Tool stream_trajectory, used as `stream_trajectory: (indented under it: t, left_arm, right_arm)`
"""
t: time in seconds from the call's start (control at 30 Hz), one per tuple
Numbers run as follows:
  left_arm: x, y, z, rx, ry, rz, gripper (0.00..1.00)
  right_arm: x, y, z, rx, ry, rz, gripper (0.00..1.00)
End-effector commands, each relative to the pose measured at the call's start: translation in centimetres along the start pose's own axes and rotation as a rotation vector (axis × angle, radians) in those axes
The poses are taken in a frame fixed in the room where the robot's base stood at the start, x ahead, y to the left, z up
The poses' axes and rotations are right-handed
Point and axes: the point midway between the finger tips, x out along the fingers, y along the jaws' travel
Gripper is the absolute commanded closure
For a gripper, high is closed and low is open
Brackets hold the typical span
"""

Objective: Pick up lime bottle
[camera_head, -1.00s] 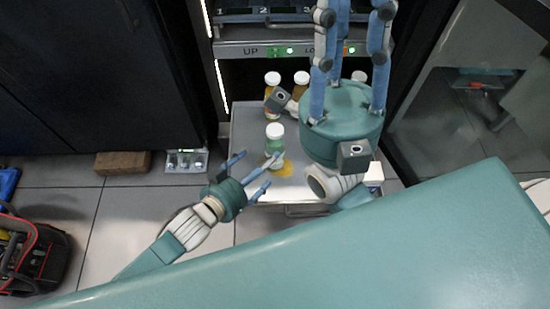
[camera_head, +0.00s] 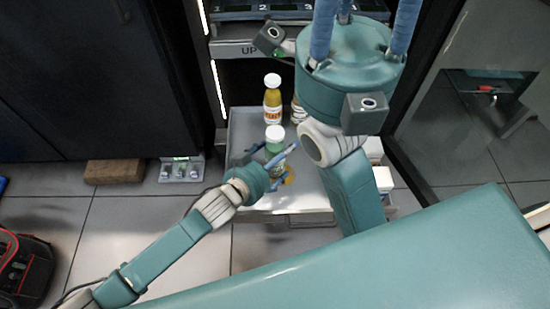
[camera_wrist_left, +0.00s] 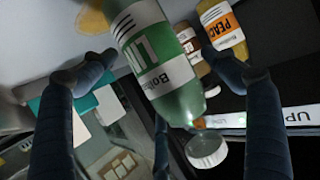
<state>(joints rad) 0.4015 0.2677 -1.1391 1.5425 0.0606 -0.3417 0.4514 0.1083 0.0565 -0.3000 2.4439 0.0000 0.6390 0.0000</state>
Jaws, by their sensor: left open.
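The lime bottle (camera_head: 274,143), green with a white cap, stands on the grey pull-out shelf (camera_head: 238,130) near its front. In the left wrist view the lime bottle (camera_wrist_left: 158,60) shows large, with its "LIM..." label, between my spread fingers. My left gripper (camera_head: 272,164) is open around the bottle's near side, and a finger partly covers its lower part in the head view. I cannot tell whether any finger touches it. My right gripper (camera_head: 350,58) is raised at the top of the head view, with its fingertips cut off.
A peach bottle (camera_head: 272,104) stands behind the lime bottle, with a brownish bottle (camera_head: 298,113) beside it. White boxes (camera_head: 382,178) are at the shelf's right. A yellow patch (camera_head: 289,178) lies on the shelf near the lime bottle. An open glass door (camera_head: 470,110) is at right.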

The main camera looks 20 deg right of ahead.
Motion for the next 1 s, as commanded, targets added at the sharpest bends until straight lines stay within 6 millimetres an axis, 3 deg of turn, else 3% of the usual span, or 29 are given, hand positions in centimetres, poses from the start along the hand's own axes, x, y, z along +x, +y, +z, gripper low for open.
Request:
stream_trajectory:
  t: [0.17, 0.2, 0.5, 0.83, 1.0]
  left_arm:
    - [0.0, 0.0, -0.1, 0.0, 0.0, 0.0, 0.13]
    - [0.0, 0.0, -0.1, 0.0, 0.0, 0.0, 0.17]
    - [0.0, 0.0, 0.0, 0.001, 0.0, 0.0, 0.77]
    - [-0.1, -0.1, -0.5, 0.002, 0.003, -0.001, 0.78]
    - [-0.8, -0.1, -2.2, 0.002, 0.006, 0.0, 0.78]
  right_arm:
    - [0.1, 0.0, 0.0, 0.0, 0.0, 0.0, 0.75]
    - [0.1, 0.0, 0.0, 0.0, -0.001, 0.0, 0.75]
    - [0.1, 0.0, 0.0, 0.0, 0.0, 0.0, 0.75]
    - [0.3, 0.0, -0.1, 0.001, 0.002, 0.0, 0.75]
    - [0.3, 0.2, 0.2, 0.003, -0.021, 0.01, 0.75]
